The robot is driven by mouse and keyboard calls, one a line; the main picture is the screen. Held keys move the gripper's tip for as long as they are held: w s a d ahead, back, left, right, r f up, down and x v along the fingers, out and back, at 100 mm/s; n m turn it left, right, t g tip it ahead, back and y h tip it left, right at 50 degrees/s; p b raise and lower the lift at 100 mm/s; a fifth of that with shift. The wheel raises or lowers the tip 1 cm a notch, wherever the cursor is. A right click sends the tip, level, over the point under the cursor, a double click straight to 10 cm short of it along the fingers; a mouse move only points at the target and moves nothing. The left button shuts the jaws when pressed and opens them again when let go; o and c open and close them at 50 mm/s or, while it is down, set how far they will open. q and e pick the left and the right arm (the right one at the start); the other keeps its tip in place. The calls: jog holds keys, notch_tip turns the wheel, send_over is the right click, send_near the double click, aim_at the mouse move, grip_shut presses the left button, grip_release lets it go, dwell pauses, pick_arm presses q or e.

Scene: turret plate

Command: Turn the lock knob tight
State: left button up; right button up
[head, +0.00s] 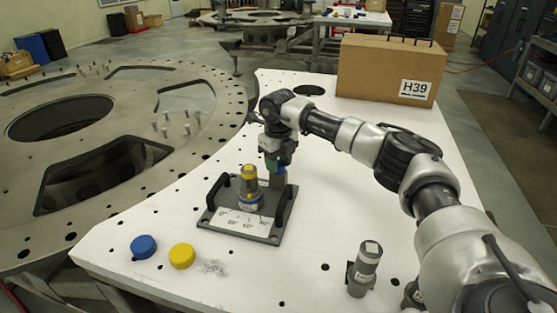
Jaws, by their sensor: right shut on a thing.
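A grey base plate (228,229) with two black handles and a white numbered label lies on the white table. My right gripper (277,181) points down at the back right of the plate, beside the cylinder and close to the right handle. It is shut on what appears to be the lock knob, which the fingers hide almost wholly. I cannot tell how far the knob is turned. My left gripper is out of view.
A blue cap (143,246) and a yellow cap (181,256) lie at the table's front left. A second grey cylinder (365,264) stands at the front right, near my arm. A cardboard box marked H39 (385,70) stands at the back. A large metal ring (205,90) lies left.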

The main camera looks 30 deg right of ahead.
jog(key=shift+r+m, duration=0.1)
jog(key=shift+m, duration=1)
jog(key=o, duration=0.9)
notch_tip(320, 180, up, 11)
jog(key=shift+f+b, duration=0.15)
jog(key=shift+b, duration=0.75)
